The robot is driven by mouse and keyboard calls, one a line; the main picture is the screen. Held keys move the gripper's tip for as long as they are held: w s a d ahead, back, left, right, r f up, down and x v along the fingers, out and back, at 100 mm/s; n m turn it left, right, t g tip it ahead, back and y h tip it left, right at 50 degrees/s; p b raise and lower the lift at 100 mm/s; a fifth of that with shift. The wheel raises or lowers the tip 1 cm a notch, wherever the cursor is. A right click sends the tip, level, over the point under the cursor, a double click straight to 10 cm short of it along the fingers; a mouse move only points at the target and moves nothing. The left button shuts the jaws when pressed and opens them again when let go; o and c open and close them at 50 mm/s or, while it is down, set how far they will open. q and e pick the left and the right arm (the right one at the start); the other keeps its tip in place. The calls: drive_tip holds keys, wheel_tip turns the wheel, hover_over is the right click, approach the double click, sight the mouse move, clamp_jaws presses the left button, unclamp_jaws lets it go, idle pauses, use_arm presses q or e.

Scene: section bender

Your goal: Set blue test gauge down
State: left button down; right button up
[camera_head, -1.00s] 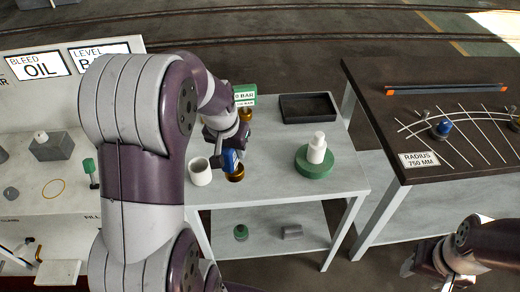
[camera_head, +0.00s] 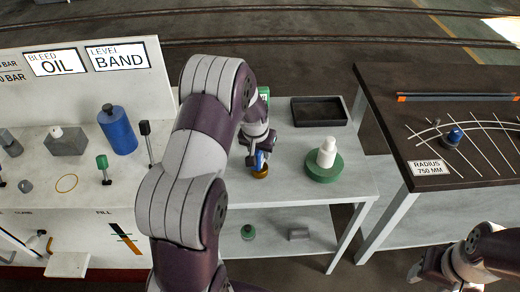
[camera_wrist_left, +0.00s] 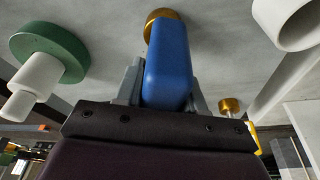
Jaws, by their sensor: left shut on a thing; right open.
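The blue test gauge (camera_wrist_left: 168,65) is between the fingers of my left gripper (camera_wrist_left: 165,90), with its brass end (camera_wrist_left: 158,14) pointing away from the gripper in the left wrist view. In the head view the blue gauge (camera_head: 260,158) is upright over the grey side table (camera_head: 300,190), its brass end low at the tabletop. I cannot tell whether it touches the surface. My left arm hides part of the table around it. My right gripper (camera_head: 420,272) is open and empty at the lower right, away from the table.
A green disc (camera_head: 324,172) with a white stepped piece on it stands right of the gauge. A black tray (camera_head: 318,111) lies behind. A white cup (camera_wrist_left: 290,18) and another brass piece (camera_wrist_left: 230,104) show in the left wrist view. A dark bending table (camera_head: 460,130) stands at right.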

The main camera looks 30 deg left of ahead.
use_arm(q)
drive_tip(key=c, duration=0.7)
unclamp_jaws()
drive_tip(key=shift+f, duration=0.15)
drive_tip(key=v, duration=1.2)
drive_tip(key=shift+w, duration=0.1)
drive_tip(key=s+d+f, duration=0.1)
drive_tip(key=s+d, duration=0.2)
drive_tip(key=s, duration=0.2)
drive_tip(key=s+d+m+g, duration=0.1)
drive_tip(key=s+d, duration=0.3)
drive_tip(key=s, duration=0.2)
drive_tip(key=s+d+f+m, duration=0.1)
drive_tip(key=s+d, duration=0.3)
drive_tip(key=s, duration=0.2)
drive_tip(key=shift+s+d+f+g+h, duration=0.1)
drive_tip(key=shift+d+f+g+h, duration=0.2)
drive_tip(key=shift+f+g, duration=0.1)
